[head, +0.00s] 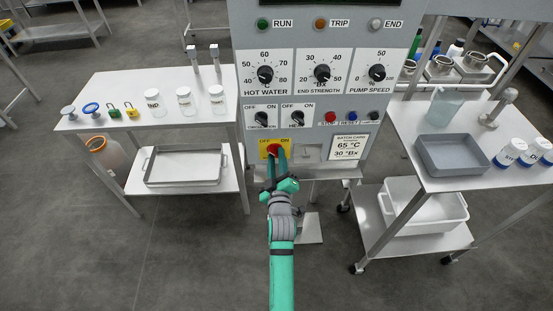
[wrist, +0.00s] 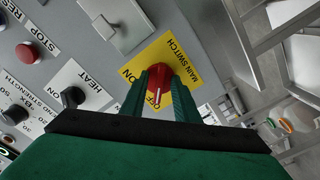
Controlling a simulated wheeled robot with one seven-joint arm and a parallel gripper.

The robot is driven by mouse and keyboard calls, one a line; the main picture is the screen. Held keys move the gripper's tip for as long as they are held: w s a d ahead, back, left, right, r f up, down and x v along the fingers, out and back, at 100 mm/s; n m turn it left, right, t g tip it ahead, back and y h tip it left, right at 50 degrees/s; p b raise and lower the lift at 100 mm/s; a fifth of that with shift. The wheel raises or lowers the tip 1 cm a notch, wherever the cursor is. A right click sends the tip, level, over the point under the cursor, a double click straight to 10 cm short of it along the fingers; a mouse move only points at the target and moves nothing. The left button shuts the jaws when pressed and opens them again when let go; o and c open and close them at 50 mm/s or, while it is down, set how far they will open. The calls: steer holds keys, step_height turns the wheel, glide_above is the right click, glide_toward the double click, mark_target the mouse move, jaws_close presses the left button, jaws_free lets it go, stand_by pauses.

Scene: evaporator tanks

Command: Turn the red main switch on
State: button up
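The red main switch (wrist: 160,84) is a knob on a yellow plate (wrist: 181,49) marked OFF, ON and MAIN SWITCH. In the wrist view its white mark points toward OFF. In the head view the red switch (head: 273,149) is low on the grey control panel, partly hidden by my gripper (head: 276,158). In the wrist view my gripper (wrist: 162,88) has its two green fingers on either side of the knob. The knob fills the gap between them, and the fingers appear to touch it.
The HEAT knob (wrist: 73,97) and red STOP button (wrist: 26,52) are near the switch. Tables with jars (head: 184,100) and a grey tray (head: 452,154) flank the panel.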

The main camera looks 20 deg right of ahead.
steer(key=shift+c, duration=0.7)
jaws_close()
steer(key=shift+w+a+f+m, duration=0.1)
steer(key=shift+a+m, duration=0.05)
steer(key=shift+m, duration=2.85)
steer(key=shift+s+a+r+m, duration=0.1)
steer(key=shift+a+m, duration=0.05)
steer(key=shift+m, duration=2.85)
steer(key=shift+w+a+f+m, duration=0.1)
steer(key=shift+a+m, duration=0.05)
steer(key=shift+m, duration=2.85)
